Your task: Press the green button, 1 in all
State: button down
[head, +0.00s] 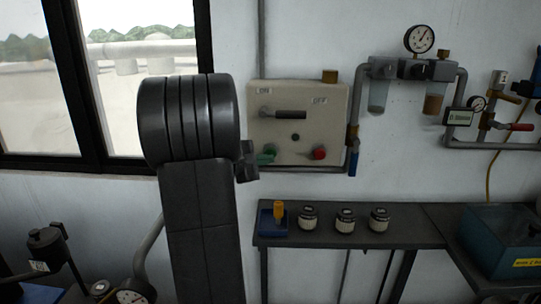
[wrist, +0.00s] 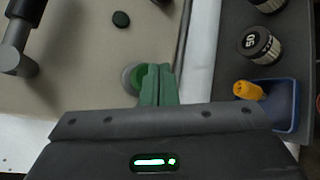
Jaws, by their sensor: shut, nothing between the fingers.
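The green button (head: 265,158) is at the lower left of the beige panel (head: 330,105) on the wall. In the wrist view the green button (wrist: 134,77) is round, with a grey ring, and partly hidden by my fingers. My gripper (wrist: 158,70) is shut and empty, its greenish fingers together. The fingertips overlap the right side of the button in the wrist view; I cannot tell whether they touch it. In the head view my arm hides most of the gripper, near the panel's lower left edge.
The panel also carries a red button (head: 318,153), a dark lever (head: 290,114) and a small black knob (head: 295,137). Below is a shelf (head: 350,237) with a blue tray (head: 266,228), a yellow-orange item (head: 279,210) and three jars. Pipes and gauges are at right.

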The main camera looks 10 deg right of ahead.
jog(key=shift+w, duration=0.15)
jog(key=shift+w+d+b, duration=0.15)
jog(key=shift+w+b, duration=0.15)
jog(key=shift+w+d, duration=0.15)
jog(key=shift+w, duration=0.35)
dwell(1.0)
jog(key=shift+s, duration=0.15)
jog(key=shift+s+a+b, duration=0.3)
jog(key=shift+s+b, duration=0.4)
jog(key=shift+s, duration=0.05)
jog(key=shift+s, duration=0.1)
jog(key=s+b, duration=0.1)
jog(key=s, duration=0.1)
jog(key=s+a+b, duration=0.1)
jog(key=s, duration=0.1)
jog(key=shift+s+a, duration=0.15)
jog(key=shift+s, duration=0.15)
